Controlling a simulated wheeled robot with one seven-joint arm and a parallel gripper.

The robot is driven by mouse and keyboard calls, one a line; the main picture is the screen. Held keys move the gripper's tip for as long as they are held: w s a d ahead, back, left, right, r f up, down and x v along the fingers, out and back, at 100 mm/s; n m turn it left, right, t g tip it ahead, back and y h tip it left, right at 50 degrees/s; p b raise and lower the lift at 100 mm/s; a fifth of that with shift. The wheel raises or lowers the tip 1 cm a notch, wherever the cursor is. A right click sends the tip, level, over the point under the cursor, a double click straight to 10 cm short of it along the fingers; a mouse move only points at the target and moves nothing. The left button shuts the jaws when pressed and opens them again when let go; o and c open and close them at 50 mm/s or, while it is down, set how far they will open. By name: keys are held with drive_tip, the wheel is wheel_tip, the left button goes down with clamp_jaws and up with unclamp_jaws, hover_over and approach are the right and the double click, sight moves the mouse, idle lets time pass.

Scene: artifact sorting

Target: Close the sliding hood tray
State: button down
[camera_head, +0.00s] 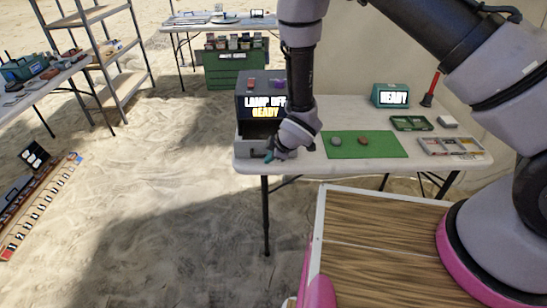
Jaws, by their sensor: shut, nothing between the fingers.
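The hood (262,101) is a dark grey box on the left end of the white table. Its lit display reads "LAMP OFF READY". My gripper (270,156) is shut and empty, pointing down at the tray's front right side. Whether it touches the tray I cannot tell. My wrist and forearm hide the right part of the hood and tray.
On the white table (375,170), a green mat (384,147) holds two stones. Shelves (112,50) and other tables stand beyond.

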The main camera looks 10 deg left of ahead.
drive_tip(key=shift+w+a+f, duration=0.1)
drive_tip(key=shift+w+a, duration=0.05)
drive_tip(key=shift+w, duration=0.3)
drive_tip(key=shift+w+a+f, duration=0.1)
drive_tip(key=shift+w, duration=0.35)
drive_tip(key=w+a, duration=0.1)
drive_tip(key=w, duration=0.3)
drive_tip(key=w+a, duration=0.1)
drive_tip(key=w, duration=0.4)
drive_tip(key=w+a, duration=0.1)
drive_tip(key=w, duration=0.3)
drive_tip(key=shift+w+a, duration=0.15)
drive_tip(key=shift+w, duration=0.25)
